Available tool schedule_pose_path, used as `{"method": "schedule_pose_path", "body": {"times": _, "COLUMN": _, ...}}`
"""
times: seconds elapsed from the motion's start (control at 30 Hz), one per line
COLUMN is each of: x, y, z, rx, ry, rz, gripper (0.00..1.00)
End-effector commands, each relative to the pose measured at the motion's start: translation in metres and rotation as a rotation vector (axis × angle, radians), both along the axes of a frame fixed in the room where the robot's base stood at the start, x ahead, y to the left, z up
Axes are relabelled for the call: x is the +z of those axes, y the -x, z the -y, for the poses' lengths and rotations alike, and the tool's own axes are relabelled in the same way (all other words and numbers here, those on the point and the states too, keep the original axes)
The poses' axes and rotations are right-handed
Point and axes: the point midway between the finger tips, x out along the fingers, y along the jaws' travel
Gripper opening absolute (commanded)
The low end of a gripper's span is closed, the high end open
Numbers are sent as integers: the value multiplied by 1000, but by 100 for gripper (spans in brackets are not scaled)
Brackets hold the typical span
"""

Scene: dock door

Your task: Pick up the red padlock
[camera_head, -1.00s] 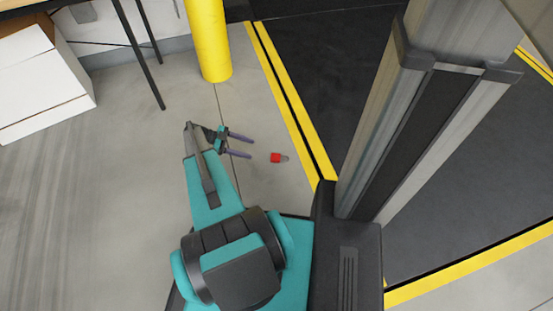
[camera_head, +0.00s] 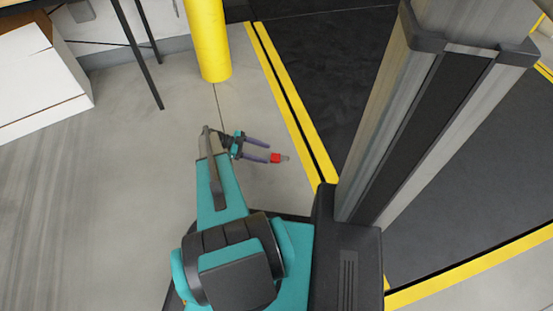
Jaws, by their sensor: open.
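The red padlock (camera_head: 276,158) is a small red body with a grey shackle toward its right. It lies on the grey concrete floor, left of the yellow line. My gripper (camera_head: 268,152) is open, its two purple fingers pointing right. The lower fingertip appears right at the padlock's left edge; I cannot tell whether it touches or is above it. The upper finger lies above and left of the padlock in the picture. The padlock does not appear between the fingers.
A yellow post (camera_head: 208,40) stands at the top, beyond my gripper. Yellow floor lines (camera_head: 290,95) border a dark dock plate (camera_head: 315,70) on the right. A white box (camera_head: 40,75) and thin dark table legs (camera_head: 138,55) are at upper left. The floor at left is clear.

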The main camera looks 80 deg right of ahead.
Motion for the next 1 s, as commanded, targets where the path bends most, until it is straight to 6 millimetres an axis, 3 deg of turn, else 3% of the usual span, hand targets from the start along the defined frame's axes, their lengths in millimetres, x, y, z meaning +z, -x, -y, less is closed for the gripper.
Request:
{"method": "schedule_pose_path", "body": {"times": 0.27, "x": -6, "y": 9, "z": 0, "rx": -1, "ry": 0, "rz": 0, "gripper": 58}}
{"method": "schedule_pose_path", "body": {"times": 0.7, "x": -22, "y": 46, "z": 3, "rx": -3, "ry": 0, "rz": 0, "gripper": 58}}
{"method": "schedule_pose_path", "body": {"times": 1.0, "x": -22, "y": 48, "z": 4, "rx": -1, "ry": 0, "rz": 0, "gripper": 58}}
